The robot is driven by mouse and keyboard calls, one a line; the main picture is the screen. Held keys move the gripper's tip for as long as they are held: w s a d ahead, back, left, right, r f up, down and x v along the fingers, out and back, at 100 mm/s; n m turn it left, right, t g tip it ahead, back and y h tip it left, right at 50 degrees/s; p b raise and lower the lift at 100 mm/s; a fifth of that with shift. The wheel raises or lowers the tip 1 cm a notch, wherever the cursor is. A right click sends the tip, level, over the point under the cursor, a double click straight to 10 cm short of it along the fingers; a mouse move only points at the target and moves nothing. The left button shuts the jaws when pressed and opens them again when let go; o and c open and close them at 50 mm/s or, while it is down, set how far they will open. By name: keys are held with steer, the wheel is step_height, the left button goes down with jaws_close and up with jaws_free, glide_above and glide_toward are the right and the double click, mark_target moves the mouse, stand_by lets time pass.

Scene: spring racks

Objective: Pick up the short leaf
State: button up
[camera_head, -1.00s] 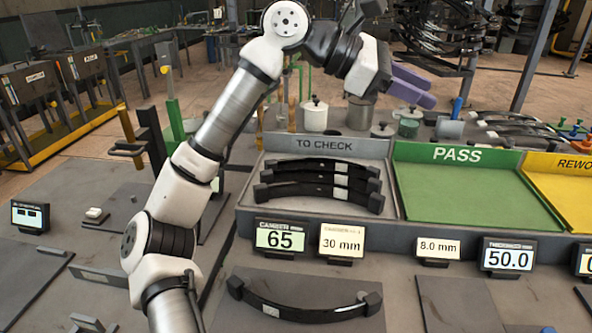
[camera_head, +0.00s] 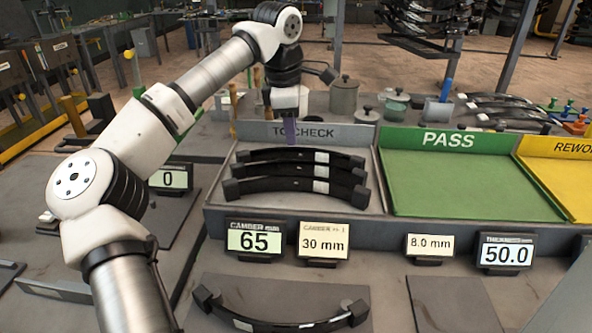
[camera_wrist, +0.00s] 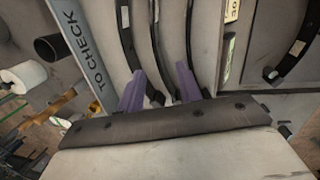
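Three black curved leaves lie side by side in the TO CHECK tray (camera_head: 215,212): a far one (camera_head: 285,154), a middle one (camera_head: 275,170) and a near one (camera_head: 290,185), each with a pale label. The far one looks a little shorter, but I cannot tell true lengths. A fourth leaf (camera_head: 280,325) lies on the plate in front. My gripper (camera_head: 289,132) points down above the tray's back edge. In the wrist view its two purple fingers (camera_wrist: 160,92) are apart with nothing held, over the leaves' ends; the far leaf (camera_wrist: 127,35) shows there.
The green PASS tray (camera_head: 465,185) and yellow REWORK tray (camera_head: 570,180) are empty where seen. Small displays (camera_head: 255,240) stand along the front. Lidded pots (camera_head: 344,95) and more leaves (camera_head: 500,110) sit behind.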

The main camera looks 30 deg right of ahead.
glide_above(298, 161)
steer(key=a, duration=0.2)
step_height(298, 161, down, 4)
steer(key=f, duration=0.1)
steer(key=d+f+p, duration=0.1)
steer(key=f, duration=0.1)
steer(key=f+p, duration=0.1)
steer(key=shift+d+f, duration=0.15)
steer(key=shift+d, duration=0.25)
steer(key=shift+f, duration=0.5)
jaws_close()
steer(key=shift+r, duration=0.1)
